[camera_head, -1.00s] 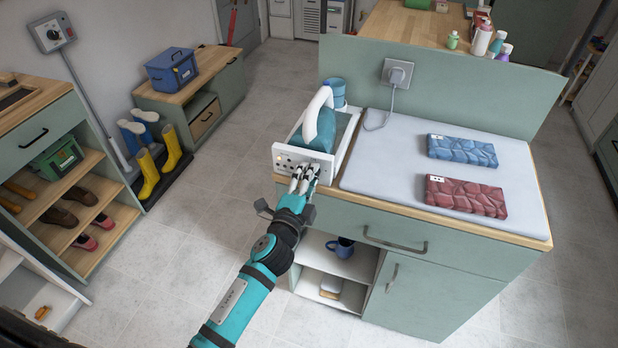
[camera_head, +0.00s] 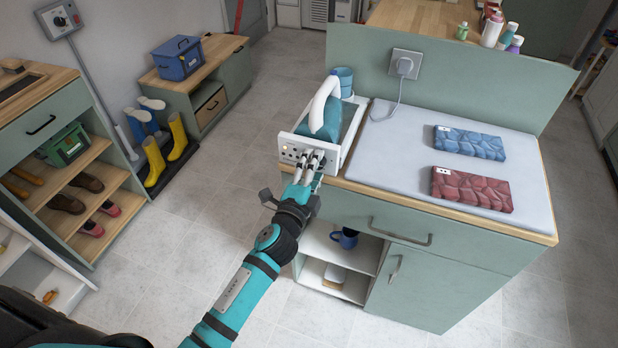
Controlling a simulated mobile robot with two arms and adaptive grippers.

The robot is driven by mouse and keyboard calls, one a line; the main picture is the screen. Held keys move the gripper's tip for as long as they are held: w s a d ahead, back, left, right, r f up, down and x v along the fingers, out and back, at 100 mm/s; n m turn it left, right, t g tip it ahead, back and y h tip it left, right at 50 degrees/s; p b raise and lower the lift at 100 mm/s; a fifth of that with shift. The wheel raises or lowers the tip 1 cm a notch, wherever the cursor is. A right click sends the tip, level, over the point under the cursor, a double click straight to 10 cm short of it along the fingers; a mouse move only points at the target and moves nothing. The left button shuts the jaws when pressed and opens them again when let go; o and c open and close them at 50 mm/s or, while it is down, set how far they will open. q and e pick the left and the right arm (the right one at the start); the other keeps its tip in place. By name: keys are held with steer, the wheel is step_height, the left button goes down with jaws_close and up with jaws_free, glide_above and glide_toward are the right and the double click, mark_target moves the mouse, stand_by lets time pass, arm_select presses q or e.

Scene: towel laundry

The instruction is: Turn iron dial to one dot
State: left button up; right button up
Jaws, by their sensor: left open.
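The iron (camera_head: 326,112), teal with a white handle, rests in a white station (camera_head: 352,135) at the left end of the counter. The station's front panel (camera_head: 291,153) carries a small lit light and several dark marks. My left gripper (camera_head: 313,161) is open, with its fingers at the right part of this panel. The dial is hidden behind the fingers or too small to make out, so its setting cannot be read. I cannot tell whether the fingers touch it. My right gripper is not in view.
A pale ironing mat (camera_head: 400,150) holds a folded blue towel (camera_head: 470,142) and a folded red towel (camera_head: 472,188). A cord runs to a wall socket (camera_head: 406,64) behind.

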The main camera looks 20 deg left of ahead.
arm_select(q)
steer(key=s, duration=1.1)
steer(key=shift+s+a, duration=0.2)
steer(key=shift+s, duration=0.15)
steer(key=s+f+n+g, duration=0.2)
steer(key=s+f+g, duration=0.1)
steer(key=f, duration=0.8)
steer(key=s+f+n+g, duration=0.2)
steer(key=s+f, duration=0.1)
steer(key=f, duration=0.7)
steer(key=s+f+n+g, duration=0.2)
steer(key=s+f+g, duration=0.1)
steer(key=f, duration=0.8)
steer(key=s+a+f+n+g, duration=0.2)
steer(key=s+f, duration=0.4)
steer(key=s, duration=0.4)
steer(key=s+a+f+n+g, duration=0.2)
steer(key=s+f+n+g, duration=0.1)
steer(key=s+f, duration=0.4)
steer(key=s+a+f+n+g, duration=0.2)
steer(key=s+f, duration=0.5)
steer(key=s, duration=0.6)
steer(key=shift+n+g+y, duration=0.3)
steer(key=shift+n+g, duration=0.2)
steer(key=shift+g, duration=0.5)
